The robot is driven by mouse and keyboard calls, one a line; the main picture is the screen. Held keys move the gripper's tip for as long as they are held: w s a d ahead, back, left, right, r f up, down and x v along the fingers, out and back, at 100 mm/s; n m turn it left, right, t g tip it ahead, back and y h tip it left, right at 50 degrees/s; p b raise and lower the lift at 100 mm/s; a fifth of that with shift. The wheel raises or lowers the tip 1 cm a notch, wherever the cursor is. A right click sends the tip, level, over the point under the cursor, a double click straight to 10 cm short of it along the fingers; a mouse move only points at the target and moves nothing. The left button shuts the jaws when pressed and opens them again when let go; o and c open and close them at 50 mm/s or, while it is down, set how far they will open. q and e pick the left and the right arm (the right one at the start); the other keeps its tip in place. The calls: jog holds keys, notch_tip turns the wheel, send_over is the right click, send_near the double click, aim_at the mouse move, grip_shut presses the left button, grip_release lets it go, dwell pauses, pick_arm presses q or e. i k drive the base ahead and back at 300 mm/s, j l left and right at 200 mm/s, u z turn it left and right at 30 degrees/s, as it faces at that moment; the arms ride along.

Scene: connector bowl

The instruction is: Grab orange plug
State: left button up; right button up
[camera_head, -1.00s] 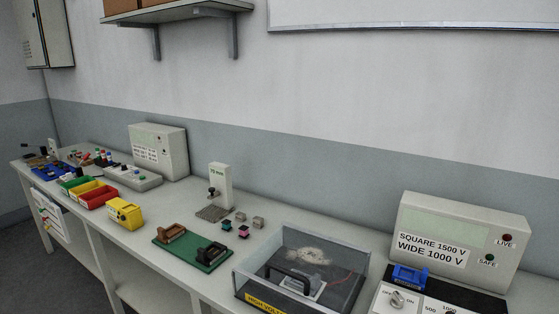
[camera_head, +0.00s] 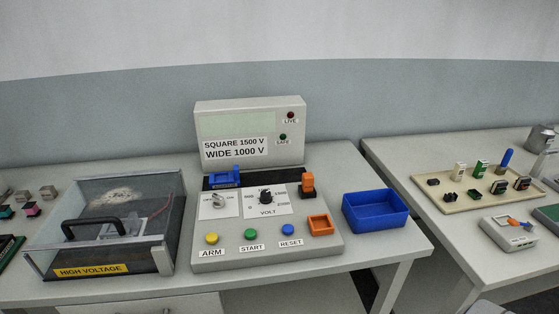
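An orange plug (camera_head: 307,183) stands upright in a dark holder at the right of the high-voltage tester's control panel (camera_head: 220,250). A square orange socket or tray (camera_head: 321,225) sits just in front of it on the panel. A small orange piece (camera_head: 513,222) also shows on a white device at the far right; I cannot tell what it is. Neither of my grippers is in view.
A clear-lidded box marked HIGH VOLTAGE (camera_head: 105,225) stands left of the panel. A blue bin (camera_head: 375,211) stands to its right. A gap separates this bench from the right table, where a beige tray (camera_head: 455,201) holds several connectors.

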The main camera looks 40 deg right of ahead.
aim_at(307, 180)
jog(key=z, duration=1.3)
